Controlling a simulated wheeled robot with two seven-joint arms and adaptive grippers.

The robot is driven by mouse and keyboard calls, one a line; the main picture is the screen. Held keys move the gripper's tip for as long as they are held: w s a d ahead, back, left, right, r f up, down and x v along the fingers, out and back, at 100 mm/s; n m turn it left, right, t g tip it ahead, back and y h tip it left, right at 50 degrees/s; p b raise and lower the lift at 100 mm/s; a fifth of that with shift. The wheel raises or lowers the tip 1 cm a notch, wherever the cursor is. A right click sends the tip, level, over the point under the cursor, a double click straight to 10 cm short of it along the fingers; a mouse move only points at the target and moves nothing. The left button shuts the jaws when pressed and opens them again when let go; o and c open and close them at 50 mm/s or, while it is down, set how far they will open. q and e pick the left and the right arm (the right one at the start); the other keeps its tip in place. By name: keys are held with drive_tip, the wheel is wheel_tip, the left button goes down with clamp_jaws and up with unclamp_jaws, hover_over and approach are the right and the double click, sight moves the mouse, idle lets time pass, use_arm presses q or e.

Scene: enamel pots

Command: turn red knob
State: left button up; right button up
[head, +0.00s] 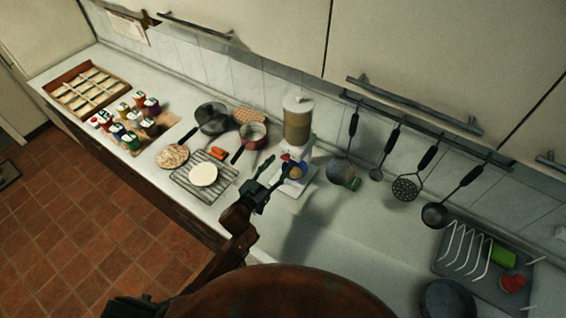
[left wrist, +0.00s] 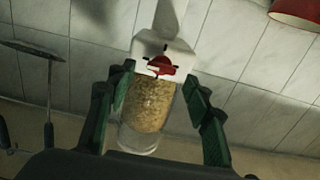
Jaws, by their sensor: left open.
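The red knob (head: 286,157) is on the front of the white base of a dispenser (head: 298,122) filled with grain, on the counter by the back wall. In the left wrist view the red knob (left wrist: 161,66) shows on the white part, beside the clear grain-filled body (left wrist: 148,108). My left gripper (head: 276,171) is open in front of the dispenser. In the left wrist view its two green-black fingers (left wrist: 157,73) appear on either side of the knob, with gaps. Contact does not show. My right gripper is out of view.
A small bowl (head: 297,170) sits on the white tray below the knob. A wire rack with a pale disc (head: 203,174), a red pot (head: 253,134) and a dark pan (head: 212,117) stand left. Utensils (head: 407,187) hang at right.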

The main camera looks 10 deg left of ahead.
use_arm(q)
drive_tip(key=shift+x, duration=0.85)
drive_tip(key=shift+c, duration=0.2)
